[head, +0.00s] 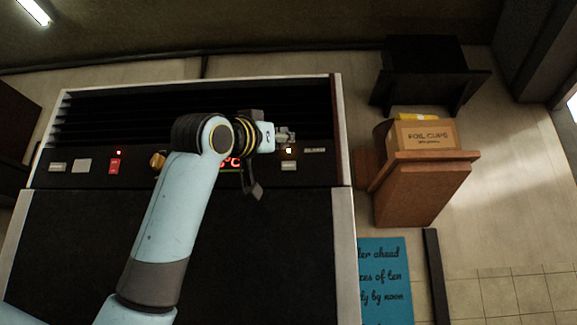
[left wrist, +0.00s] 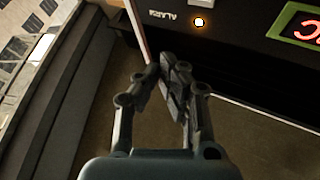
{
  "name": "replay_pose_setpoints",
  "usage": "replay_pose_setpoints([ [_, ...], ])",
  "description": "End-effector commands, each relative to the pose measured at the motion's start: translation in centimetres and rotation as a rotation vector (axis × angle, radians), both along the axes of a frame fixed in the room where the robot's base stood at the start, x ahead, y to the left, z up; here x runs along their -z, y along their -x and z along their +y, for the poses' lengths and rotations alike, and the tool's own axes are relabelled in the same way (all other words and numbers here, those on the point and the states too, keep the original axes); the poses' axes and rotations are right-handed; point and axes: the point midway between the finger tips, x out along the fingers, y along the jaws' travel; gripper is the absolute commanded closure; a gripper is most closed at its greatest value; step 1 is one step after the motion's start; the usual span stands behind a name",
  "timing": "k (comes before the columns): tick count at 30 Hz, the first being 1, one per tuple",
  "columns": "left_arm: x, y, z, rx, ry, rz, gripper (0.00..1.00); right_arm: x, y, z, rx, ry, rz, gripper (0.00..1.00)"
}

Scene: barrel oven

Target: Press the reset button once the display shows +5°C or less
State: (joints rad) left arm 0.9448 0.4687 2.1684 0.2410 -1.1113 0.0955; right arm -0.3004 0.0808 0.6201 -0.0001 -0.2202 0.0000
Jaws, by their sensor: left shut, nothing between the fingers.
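The dark oven's control panel (head: 70,181) runs across the head view. Its display (head: 232,163) is mostly hidden by my left arm; a red "°C" end shows, but no number is readable. In the left wrist view the display (left wrist: 300,26) is cut off at the right edge, with red characters in a green frame. A small lit round button with an orange ring (left wrist: 199,22) shows there, and as a bright spot in the head view (head: 289,151). No reset wording is readable. My left gripper (head: 287,136) is shut and empty, close to the lit button in the head view; its fingertips (left wrist: 168,76) appear apart from it.
A red switch (head: 115,165) and an orange knob (head: 158,160) are left on the panel. A wooden stand (head: 425,190) with a foil cups box (head: 425,135) stands right of the oven. A blue sign (head: 385,280) is below it. Open floor lies farther right.

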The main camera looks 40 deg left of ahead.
Motion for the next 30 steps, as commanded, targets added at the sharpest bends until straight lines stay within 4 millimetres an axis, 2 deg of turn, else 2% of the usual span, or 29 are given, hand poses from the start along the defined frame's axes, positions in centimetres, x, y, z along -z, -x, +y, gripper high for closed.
replay_pose_setpoints([
  [13, 0.0, -4.9, 3.1, -0.002, 0.002, 0.003, 1.0, 0.0, 0.0, 0.0, 0.0, 0.0, 0.0, 0.39],
  [18, -0.1, -6.4, 3.9, 0.0, 0.0, 0.002, 1.0, -0.8, 0.0, 0.0, 0.0, 0.0, 0.0, 0.39],
  [30, 0.0, -7.2, 4.4, -0.001, 0.0, 0.001, 1.0, -1.0, 0.0, 0.1, 0.0, -0.001, 0.0, 0.39],
])
